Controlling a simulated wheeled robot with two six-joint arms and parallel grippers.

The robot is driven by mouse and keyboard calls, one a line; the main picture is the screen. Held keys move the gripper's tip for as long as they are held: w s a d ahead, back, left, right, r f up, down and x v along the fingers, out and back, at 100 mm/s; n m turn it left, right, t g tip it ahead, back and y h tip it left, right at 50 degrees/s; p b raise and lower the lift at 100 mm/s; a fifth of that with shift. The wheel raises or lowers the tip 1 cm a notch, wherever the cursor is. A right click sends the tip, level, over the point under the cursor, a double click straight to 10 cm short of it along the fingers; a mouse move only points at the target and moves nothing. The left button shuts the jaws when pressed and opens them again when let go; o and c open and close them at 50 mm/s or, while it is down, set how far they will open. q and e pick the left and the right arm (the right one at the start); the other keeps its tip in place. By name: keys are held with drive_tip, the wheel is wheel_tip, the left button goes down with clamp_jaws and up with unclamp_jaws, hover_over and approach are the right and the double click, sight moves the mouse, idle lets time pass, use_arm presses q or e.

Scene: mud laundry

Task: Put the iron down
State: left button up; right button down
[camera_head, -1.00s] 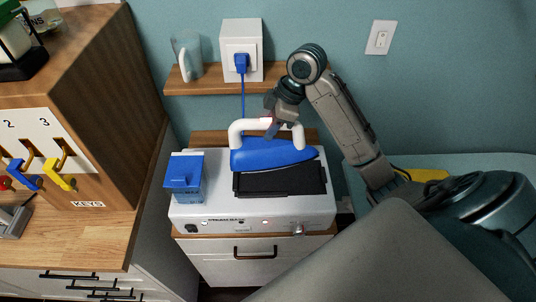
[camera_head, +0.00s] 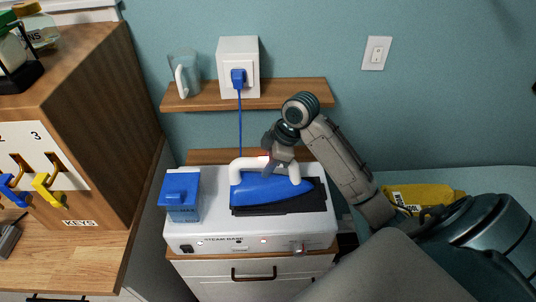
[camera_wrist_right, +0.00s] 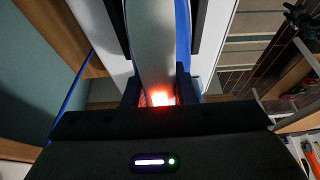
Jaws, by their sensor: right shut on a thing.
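The iron (camera_head: 262,187) has a blue body and a white handle. In the head view it is on or just above the black rest pad (camera_head: 309,202) on top of the white steam station (camera_head: 208,236); I cannot tell whether it touches. My right gripper (camera_head: 278,168) is shut on the iron's handle from above. In the right wrist view the white handle (camera_wrist_right: 153,50) runs between the fingers of the right gripper (camera_wrist_right: 160,95), with a red glow there. My left gripper is not in view.
A blue water tank (camera_head: 181,196) sits at the station's left. A shelf (camera_head: 290,95) above carries a glass jug (camera_head: 184,75) and a white socket box (camera_head: 238,55) with a blue plug and cord. A wooden key cabinet (camera_head: 100,110) stands left. A yellow object (camera_head: 425,196) lies right.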

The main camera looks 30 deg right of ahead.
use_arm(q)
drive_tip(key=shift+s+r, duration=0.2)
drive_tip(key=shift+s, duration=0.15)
use_arm(e)
drive_tip(key=shift+f, duration=0.6)
drive_tip(key=c, duration=1.2)
unclamp_jaws()
drive_tip(key=shift+f, duration=0.15)
drive_tip(key=shift+s+a, duration=0.1)
drive_tip(key=shift+s, duration=0.05)
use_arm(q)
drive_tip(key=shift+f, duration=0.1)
use_arm(e)
drive_tip(key=b+v, duration=0.3)
drive_tip(key=v, duration=0.8)
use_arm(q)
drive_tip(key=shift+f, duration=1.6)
use_arm(e)
drive_tip(key=shift+s+d+r, duration=0.1)
drive_tip(key=shift+d+r, duration=0.1)
drive_tip(key=shift+r, duration=0.35)
